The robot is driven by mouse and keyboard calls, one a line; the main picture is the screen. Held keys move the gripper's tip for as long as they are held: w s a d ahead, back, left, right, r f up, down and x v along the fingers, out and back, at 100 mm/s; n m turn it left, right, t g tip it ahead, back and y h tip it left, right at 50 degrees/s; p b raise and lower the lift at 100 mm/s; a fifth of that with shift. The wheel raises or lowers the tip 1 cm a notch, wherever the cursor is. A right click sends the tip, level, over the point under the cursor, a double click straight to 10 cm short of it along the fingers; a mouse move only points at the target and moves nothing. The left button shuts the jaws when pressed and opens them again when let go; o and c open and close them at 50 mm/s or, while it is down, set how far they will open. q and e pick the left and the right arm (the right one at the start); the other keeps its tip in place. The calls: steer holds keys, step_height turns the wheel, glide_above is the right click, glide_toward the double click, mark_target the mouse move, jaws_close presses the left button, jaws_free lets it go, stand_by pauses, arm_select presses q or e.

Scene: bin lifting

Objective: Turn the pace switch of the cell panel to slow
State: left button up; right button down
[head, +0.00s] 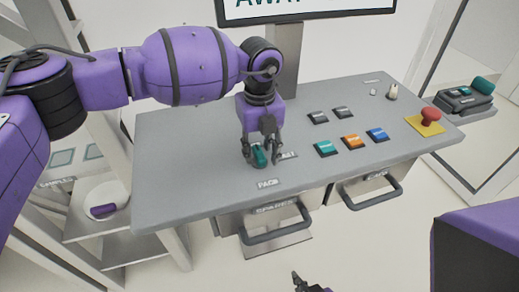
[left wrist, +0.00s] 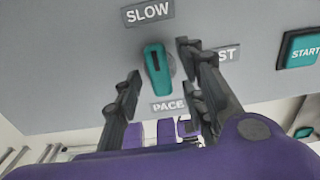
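The pace switch is a teal knob (head: 259,157) on the grey cell panel (head: 190,160); it also shows in the left wrist view (left wrist: 157,72). Its dark mark is at the end toward the SLOW label (left wrist: 148,12). My left gripper (head: 262,160) is open, pointing down, with one finger on each side of the knob; gaps show in the left wrist view. My right gripper (head: 300,283) shows only partly at the bottom edge, well away from the panel.
Teal (head: 325,148), orange (head: 351,141) and blue (head: 377,134) buttons and two dark ones stand right of the switch. A red knob (head: 430,114) on a yellow plate is at the right. A screen (head: 300,10) stands behind; drawer handles (head: 372,197) stick out in front.

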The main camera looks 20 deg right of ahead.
mark_target(259, 153)
arm_select(q)
step_height(259, 153, up, 12)
stand_by(0.4)
steer(key=shift+f, duration=0.1)
